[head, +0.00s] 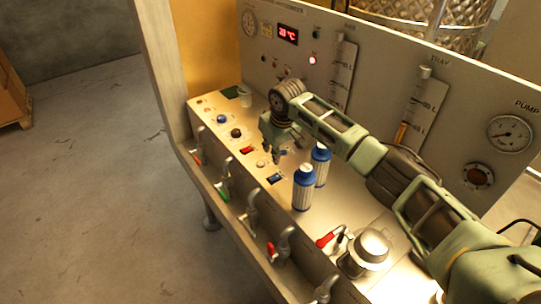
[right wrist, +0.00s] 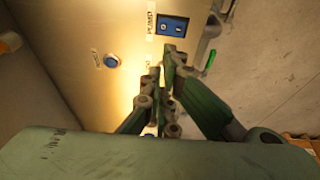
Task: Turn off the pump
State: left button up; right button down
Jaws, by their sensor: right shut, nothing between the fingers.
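The pump switch (right wrist: 172,26) is a blue rocker with white marks, set in the panel beside a PUMP label in the right wrist view. Which side is pressed, I cannot tell. A blue rocker (head: 274,178) also shows on the sloping panel in the head view. My right gripper (head: 279,152) points down at the panel, just behind that rocker. In the right wrist view its closed fingertips (right wrist: 163,62) are empty and lie just short of the switch. Contact with the panel cannot be judged. My left gripper is not in view.
Two blue-and-white bottles (head: 304,188) stand close to my right gripper. Taps with coloured levers (head: 252,207) line the front edge.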

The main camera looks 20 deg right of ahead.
notch_tip(320, 180, up, 7)
jog(key=s+d+b, duration=0.1)
jog(key=d+b, duration=0.1)
jog(key=shift+s+d+r, duration=0.2)
jog(key=shift+s, duration=0.15)
